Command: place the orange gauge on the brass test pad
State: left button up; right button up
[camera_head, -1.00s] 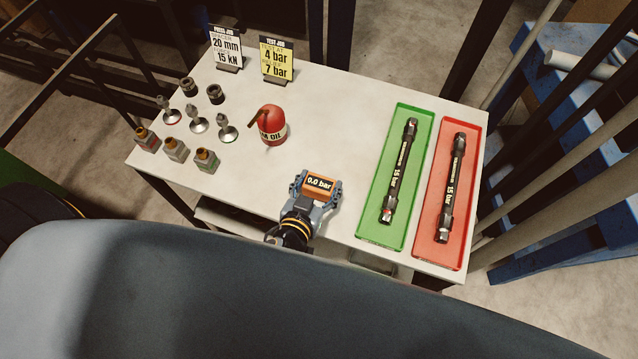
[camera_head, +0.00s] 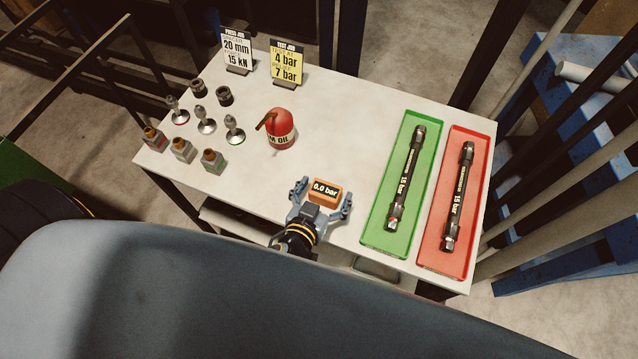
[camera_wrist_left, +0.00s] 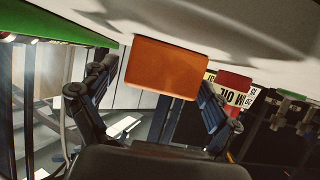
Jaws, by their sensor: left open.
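The orange gauge (camera_head: 325,192), a small block with a "0.0 bar" face, rests on the white table near its front edge. My left gripper (camera_head: 322,193) is open around it, one finger on each side, with gaps between the fingers and the gauge. The left wrist view, which is upside down, shows the gauge (camera_wrist_left: 165,68) against the tabletop between the spread fingers (camera_wrist_left: 158,88). I cannot make out the brass test pad; the gauge and gripper may cover it. My right gripper is not in view.
A red oil can (camera_head: 281,130) stands behind the gauge. A green tray (camera_head: 374,232) and a red tray (camera_head: 432,258), each with a hose, lie to the right. Fittings (camera_head: 206,125) stand at left, two sign cards (camera_head: 287,68) at the back. The table's middle is clear.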

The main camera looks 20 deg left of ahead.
pick_arm(q)
jog(key=shift+s, duration=0.1)
jog(key=b+v, duration=0.4)
jog(key=v, duration=0.9)
jog(key=shift+s+r+b, duration=0.2)
jog(key=shift+r+b, duration=0.05)
jog(key=shift+b, duration=0.1)
jog(key=shift+d, duration=0.15)
